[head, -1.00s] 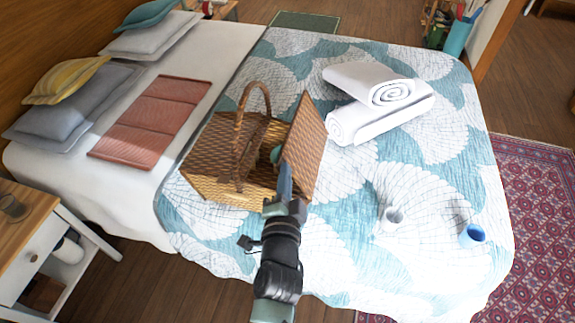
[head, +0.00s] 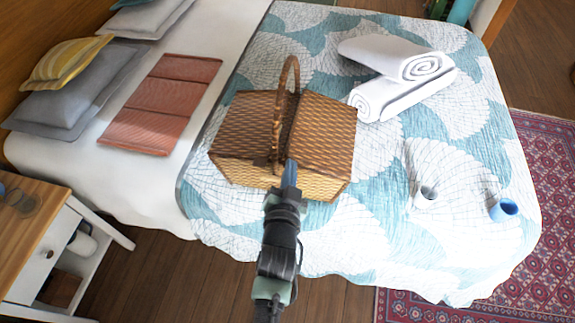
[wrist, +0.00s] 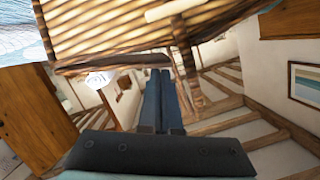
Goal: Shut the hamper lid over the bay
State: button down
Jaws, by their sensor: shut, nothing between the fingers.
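The wicker hamper (head: 240,172) stands on the bed with its arched handle (head: 280,85) upright across the middle. Its right lid (head: 325,130) lies flat over the right bay, with no gap that I can make out. The left lid (head: 240,118) is also down. My gripper (head: 290,172) is shut and empty at the near side of the hamper, in front of the handle's foot. In the wrist view the shut fingers (wrist: 160,95) point at the wicker (wrist: 110,25), close to its edge. I cannot tell whether they touch it. The hamper's inside is hidden.
Rolled white towels (head: 400,80) lie behind and right of the hamper. A white cup (head: 426,195) and a blue cup (head: 503,210) are on the bed at right. A folded pink cloth (head: 160,105) lies at left. A nightstand (head: 30,225) stands at lower left.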

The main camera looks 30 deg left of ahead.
jog(key=shift+a+f+b, duration=0.2)
jog(key=shift+f+b, duration=0.1)
jog(key=shift+f, duration=0.25)
notch_tip(320, 180, up, 5)
jog(key=p, duration=0.4)
jog(key=f+b+v, duration=0.1)
jog(key=b+v, duration=0.1)
jog(key=v, duration=0.8)
jog(key=shift+d, duration=0.1)
